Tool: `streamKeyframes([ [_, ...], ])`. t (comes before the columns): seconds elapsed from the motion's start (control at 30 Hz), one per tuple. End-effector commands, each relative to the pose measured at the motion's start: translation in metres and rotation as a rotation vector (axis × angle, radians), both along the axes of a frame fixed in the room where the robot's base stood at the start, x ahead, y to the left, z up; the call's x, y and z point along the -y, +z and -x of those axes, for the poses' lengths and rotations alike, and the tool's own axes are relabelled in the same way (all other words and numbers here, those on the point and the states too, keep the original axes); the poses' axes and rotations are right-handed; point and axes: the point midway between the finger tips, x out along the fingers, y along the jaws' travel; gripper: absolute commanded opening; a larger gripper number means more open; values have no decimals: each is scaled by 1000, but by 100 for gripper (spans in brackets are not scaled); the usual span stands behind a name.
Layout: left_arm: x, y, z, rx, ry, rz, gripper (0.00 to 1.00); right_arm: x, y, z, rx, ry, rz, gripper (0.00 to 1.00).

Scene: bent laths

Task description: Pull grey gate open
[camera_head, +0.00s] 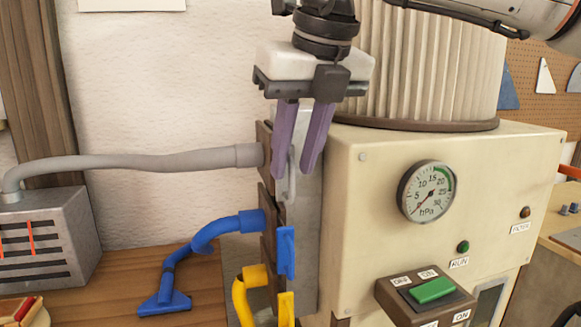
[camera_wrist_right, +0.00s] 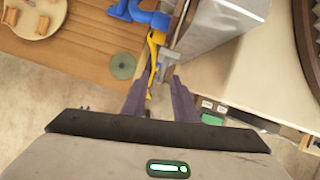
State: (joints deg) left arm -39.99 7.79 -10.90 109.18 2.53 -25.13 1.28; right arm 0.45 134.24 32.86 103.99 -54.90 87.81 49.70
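The grey gate (camera_head: 291,178) is a thin light-grey plate on the left side of the cream machine, where the grey hose (camera_head: 180,161) joins. My right gripper (camera_head: 294,176) points down over it, its two purple fingers spread with the gate's plate showing between them. In the wrist view the right gripper (camera_wrist_right: 157,88) also has its fingers apart, with a grey piece (camera_wrist_right: 168,66) close to the tips. Whether a finger touches the gate I cannot tell. My left gripper is in neither view.
Below the grey gate are the blue gate (camera_head: 286,252) with its blue hose (camera_head: 205,236), and the yellow gate (camera_head: 286,308). A pressure gauge (camera_head: 426,191) and a switch box (camera_head: 425,300) are on the machine's front. A grey box (camera_head: 45,240) stands at left.

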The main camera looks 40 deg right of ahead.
Motion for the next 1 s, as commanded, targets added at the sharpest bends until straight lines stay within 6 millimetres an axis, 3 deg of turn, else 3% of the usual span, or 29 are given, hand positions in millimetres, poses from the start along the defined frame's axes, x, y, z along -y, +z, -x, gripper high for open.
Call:
streamKeyframes([
  [0.2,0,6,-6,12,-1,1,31,3,-19,-8,0,0,0,26],
  [0.5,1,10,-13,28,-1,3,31,3,-21,-9,1,0,0,26],
  [0.67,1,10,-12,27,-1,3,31,3,-21,-9,1,0,0,1],
  [1.0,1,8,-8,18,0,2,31,3,-21,-9,1,1,1,0],
])
